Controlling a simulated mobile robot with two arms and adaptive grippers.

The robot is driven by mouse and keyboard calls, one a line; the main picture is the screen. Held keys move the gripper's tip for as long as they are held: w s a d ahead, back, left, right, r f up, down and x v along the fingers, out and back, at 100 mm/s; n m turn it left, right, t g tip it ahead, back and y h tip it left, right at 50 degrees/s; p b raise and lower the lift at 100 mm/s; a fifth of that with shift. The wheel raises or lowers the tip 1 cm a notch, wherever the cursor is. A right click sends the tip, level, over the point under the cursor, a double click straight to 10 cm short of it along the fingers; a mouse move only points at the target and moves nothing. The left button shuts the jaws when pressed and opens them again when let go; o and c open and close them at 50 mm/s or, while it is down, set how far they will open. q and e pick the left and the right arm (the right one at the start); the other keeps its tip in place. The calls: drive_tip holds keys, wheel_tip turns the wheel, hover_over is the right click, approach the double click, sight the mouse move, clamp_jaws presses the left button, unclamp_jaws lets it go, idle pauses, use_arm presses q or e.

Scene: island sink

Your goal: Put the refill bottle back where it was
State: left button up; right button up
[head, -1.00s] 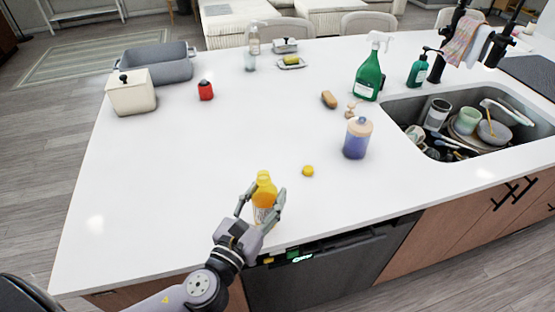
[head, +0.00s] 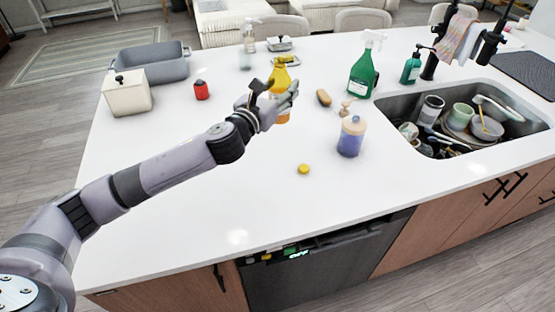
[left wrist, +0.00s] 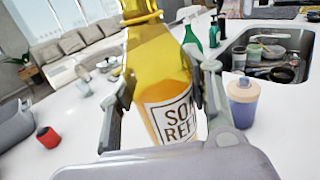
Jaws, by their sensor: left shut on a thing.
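The refill bottle (head: 281,92) is a clear bottle with yellow-orange liquid. My left gripper (head: 276,92) is shut around it, toward the far middle of the island. In the left wrist view the bottle (left wrist: 160,75) fills the middle between the two fingers, tilted in the picture, with a label partly reading "SOA… REF…". Its base is hidden behind the gripper, so I cannot tell whether it touches the counter. A small round yellow cap (head: 304,169) lies on the counter nearer the front. My right gripper does not show.
A clear pump bottle (head: 249,42) stands behind. A red item (head: 201,90) is left. The front counter is clear.

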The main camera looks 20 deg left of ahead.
use_arm(q)
drive_tip(key=shift+w+a+r, duration=0.25)
drive_tip(key=shift+w+r, duration=0.1)
drive_tip(key=shift+r, duration=0.1)
drive_tip(key=shift+w+a+r, duration=0.2)
drive_tip(key=shift+w+r, duration=0.1)
drive_tip(key=shift+r, duration=0.15)
drive_tip(key=shift+w+f+b, duration=0.1)
drive_tip(key=shift+f+b, duration=1.85)
drive_tip(key=shift+f, duration=7.9)
drive_tip(key=shift+f, duration=0.15)
drive_tip(key=o, duration=1.3)
drive_tip(key=shift+c, duration=0.2)
